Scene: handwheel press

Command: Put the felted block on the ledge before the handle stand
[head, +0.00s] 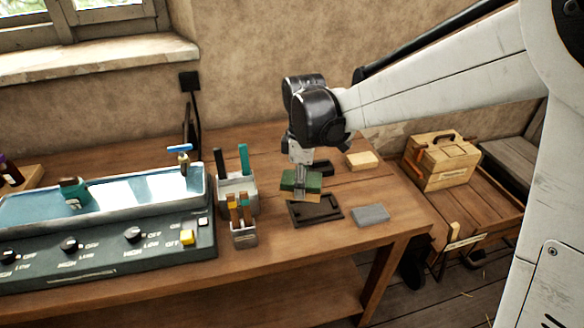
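A block with a green upper part and a tan lower layer, which looks like the felted block (312,184), is at my gripper (299,181). My gripper points down with its fingers against the block and appears shut on it. The block is over the back of a dark shallow tray (328,212); I cannot tell whether it is touching. The handle stand (238,190) is a grey holder to the left, with a black and a teal handle upright. In front of it is a smaller grey holder (243,238) with several tan and orange handles. Which surface is the ledge is unclear.
A grey slab (370,215) lies right of the tray, near the front edge. A pale tan block (362,160) and a dark block (320,168) lie behind. A water-filled basin with knobs (105,240) fills the left. A wooden box (441,160) stands at the right.

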